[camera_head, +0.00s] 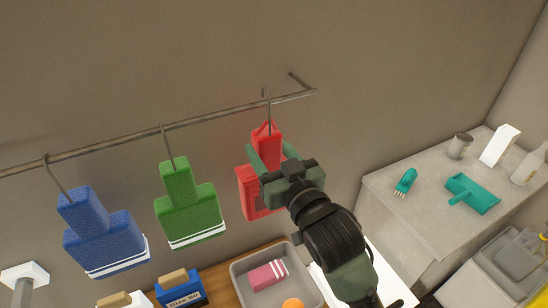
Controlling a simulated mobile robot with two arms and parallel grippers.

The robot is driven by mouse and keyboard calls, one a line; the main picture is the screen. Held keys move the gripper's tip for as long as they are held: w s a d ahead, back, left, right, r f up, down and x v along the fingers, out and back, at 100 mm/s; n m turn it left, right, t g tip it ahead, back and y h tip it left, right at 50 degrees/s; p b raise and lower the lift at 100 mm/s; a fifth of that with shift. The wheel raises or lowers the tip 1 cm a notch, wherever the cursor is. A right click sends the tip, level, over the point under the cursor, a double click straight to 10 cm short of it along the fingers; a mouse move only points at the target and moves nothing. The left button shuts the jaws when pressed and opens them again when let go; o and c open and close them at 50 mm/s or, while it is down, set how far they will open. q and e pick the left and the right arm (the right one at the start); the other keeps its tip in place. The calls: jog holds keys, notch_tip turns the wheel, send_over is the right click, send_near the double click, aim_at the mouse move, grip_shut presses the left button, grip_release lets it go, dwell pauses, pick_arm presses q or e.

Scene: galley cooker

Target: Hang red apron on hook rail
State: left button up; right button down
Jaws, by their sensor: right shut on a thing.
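The red apron (266,140) is upright at the right end of the hook rail (215,116), its top at a hook (268,108). I cannot tell whether its top is caught on that hook or only beside it. My right gripper (270,158) comes from the lower right and is shut on the red apron's narrow upper part, hiding much of its lower right. A blue apron (92,225) and a green apron (186,205) hang from hooks on the rail to the left. My left gripper is not in view.
Below the rail are a grey tray (241,280) with a pink striped item (267,275) and an orange round item (293,303), and a blue box (181,290). A counter (415,205) at right holds teal tools (472,194) and containers. The wall between green and red aprons is clear.

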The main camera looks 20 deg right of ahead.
jog(key=shift+w+a, duration=0.2)
jog(key=shift+w, duration=0.5)
jog(key=shift+f+b, duration=0.85)
jog(key=shift+f, duration=0.3)
jog(key=shift+w, duration=0.1)
jog(key=c, duration=0.5)
grip_release()
